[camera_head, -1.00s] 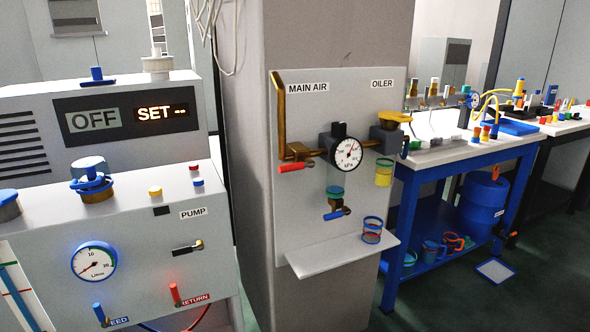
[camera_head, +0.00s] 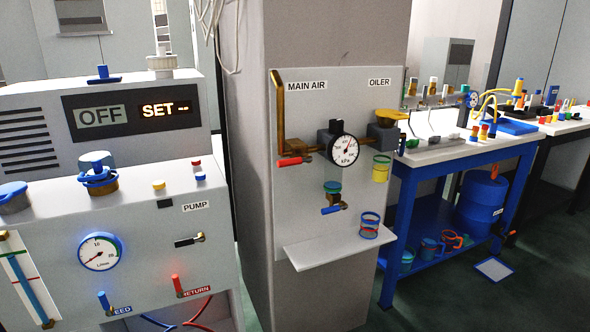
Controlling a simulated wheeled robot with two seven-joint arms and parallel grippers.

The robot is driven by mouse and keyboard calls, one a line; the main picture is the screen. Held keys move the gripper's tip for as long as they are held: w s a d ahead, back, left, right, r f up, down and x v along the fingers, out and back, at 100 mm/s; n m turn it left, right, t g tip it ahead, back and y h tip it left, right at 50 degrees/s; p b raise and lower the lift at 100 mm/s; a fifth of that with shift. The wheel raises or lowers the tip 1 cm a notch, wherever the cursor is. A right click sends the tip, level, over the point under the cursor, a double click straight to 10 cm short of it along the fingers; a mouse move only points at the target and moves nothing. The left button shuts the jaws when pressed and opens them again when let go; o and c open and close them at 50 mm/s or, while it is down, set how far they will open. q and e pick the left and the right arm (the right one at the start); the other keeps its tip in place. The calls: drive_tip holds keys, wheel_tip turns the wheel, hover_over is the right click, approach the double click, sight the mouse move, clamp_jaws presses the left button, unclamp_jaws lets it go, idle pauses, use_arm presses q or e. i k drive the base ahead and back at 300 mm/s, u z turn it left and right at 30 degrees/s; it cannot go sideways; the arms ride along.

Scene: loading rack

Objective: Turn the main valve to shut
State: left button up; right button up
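The main air valve has a red lever handle (camera_head: 294,161) on a brass pipe (camera_head: 279,118) at the left of the grey wall panel (camera_head: 352,92), below the "MAIN AIR" label (camera_head: 306,85). The red handle lies nearly level, roughly along the pipe's horizontal run. A round pressure gauge (camera_head: 343,150) sits right of it, its needle pointing up and to the right. A blue lever (camera_head: 333,209) is on a small brass valve below. Neither of my grippers is in view.
A white pump unit (camera_head: 140,236) stands at the left. A blue workbench (camera_head: 401,225) with fittings stands at the right. Dark floor (camera_head: 450,305) shows at the lower right.

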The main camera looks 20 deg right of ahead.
sight(291, 162)
drive_tip(key=u, duration=0.6)
drive_tip(key=k, duration=0.2)
drive_tip(key=z, duration=1.3)
drive_tip(key=i, duration=1)
drive_tip(key=u, duration=0.65)
